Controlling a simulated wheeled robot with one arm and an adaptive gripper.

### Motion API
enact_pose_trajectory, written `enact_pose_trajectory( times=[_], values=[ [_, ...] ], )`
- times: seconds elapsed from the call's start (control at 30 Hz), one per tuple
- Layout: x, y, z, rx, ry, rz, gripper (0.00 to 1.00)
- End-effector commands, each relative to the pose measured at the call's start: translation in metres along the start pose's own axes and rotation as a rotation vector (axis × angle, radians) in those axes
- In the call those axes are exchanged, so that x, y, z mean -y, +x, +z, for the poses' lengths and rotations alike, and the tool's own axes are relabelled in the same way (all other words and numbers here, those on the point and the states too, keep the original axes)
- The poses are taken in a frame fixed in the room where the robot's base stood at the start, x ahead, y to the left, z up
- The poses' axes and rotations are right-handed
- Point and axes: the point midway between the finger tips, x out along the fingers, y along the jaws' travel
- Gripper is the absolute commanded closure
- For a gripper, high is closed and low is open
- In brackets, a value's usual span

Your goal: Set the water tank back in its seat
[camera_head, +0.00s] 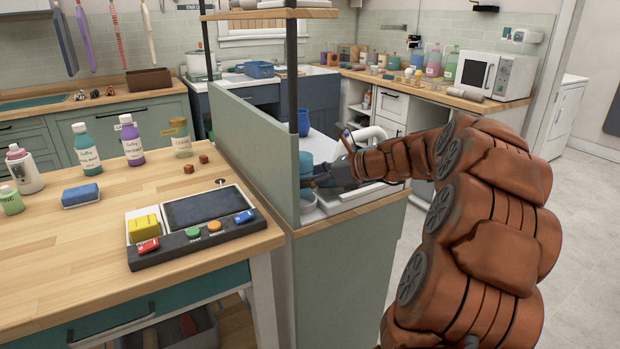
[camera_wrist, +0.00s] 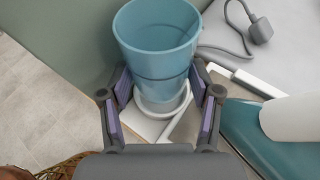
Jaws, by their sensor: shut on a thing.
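The water tank (camera_wrist: 156,40) is a teal, see-through, cup-like vessel. It stands upright between the two fingers of my gripper (camera_wrist: 160,84), which is shut on it. In the head view the tank (camera_head: 305,163) shows at the end of my arm, just right of the green panel. A white round seat (camera_wrist: 181,104) with a raised rim is directly under the tank in the wrist view. The tank's lower end overlaps the seat there; I cannot tell whether they touch. My gripper (camera_head: 318,181) partly hides this spot in the head view.
A teal and white appliance (camera_wrist: 285,135) is close on the right in the wrist view. A grey plug (camera_wrist: 260,30) with its cable lies behind. The green panel (camera_head: 252,150) stands close on the left. The wooden table (camera_head: 100,240) beyond it holds bottles and a control panel (camera_head: 200,228).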

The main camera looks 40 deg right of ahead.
Motion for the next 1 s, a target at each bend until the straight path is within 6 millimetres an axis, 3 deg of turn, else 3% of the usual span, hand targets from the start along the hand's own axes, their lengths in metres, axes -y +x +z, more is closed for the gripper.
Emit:
enact_pose_trajectory(
  times=[0.6,0.97,1.0],
  values=[
    [-0.001,0.015,-0.034,0.001,0.001,0.003,0.74],
    [0.000,0.016,-0.037,0.001,0.000,0.001,0.74],
    [0.000,0.016,-0.037,0.001,0.000,0.001,0.36]
  ],
)
